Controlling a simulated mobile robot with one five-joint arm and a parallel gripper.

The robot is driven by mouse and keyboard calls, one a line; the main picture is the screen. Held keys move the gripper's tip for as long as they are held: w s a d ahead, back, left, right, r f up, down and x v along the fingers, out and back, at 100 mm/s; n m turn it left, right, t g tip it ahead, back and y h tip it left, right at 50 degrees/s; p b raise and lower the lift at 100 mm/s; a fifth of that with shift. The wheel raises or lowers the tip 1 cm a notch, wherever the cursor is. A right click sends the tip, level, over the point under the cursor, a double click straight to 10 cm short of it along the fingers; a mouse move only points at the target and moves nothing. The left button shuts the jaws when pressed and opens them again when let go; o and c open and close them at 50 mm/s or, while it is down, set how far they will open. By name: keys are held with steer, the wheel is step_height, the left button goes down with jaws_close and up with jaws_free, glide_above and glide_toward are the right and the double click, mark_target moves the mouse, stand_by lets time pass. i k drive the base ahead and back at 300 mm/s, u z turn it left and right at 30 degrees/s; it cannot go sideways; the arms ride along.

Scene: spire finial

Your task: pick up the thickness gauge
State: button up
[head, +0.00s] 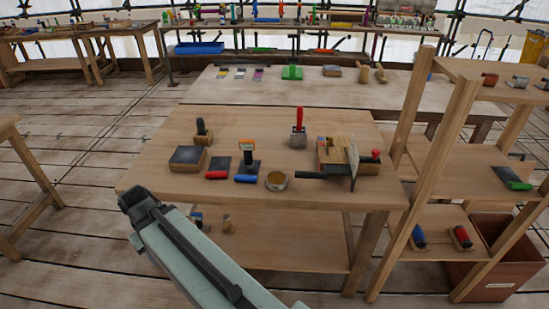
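I cannot tell for sure which object is the thickness gauge. Several small tools stand on the near wooden table (230,120). Among them are a round tin-like disc (276,181), an orange-topped upright tool (248,160), a red-handled tool (299,132) and a dark-topped block (187,158). A wooden block (335,150) with a thin upright plate (353,158) stands at the table's right. My arm reaches in from the bottom, its dark jointed end short of the table's front left corner. No gripper fingers show.
A wooden shelf rack (430,165) with tools stands close on the right of the table. A second table (320,95) with more tools lies behind. A brown box (490,265) sits at the lower right. The plank floor on the left is mostly clear.

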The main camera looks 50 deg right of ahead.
mark_target(247, 145)
steer(key=u, duration=0.15)
steer(key=i, duration=0.9)
steer(key=z, duration=0.05)
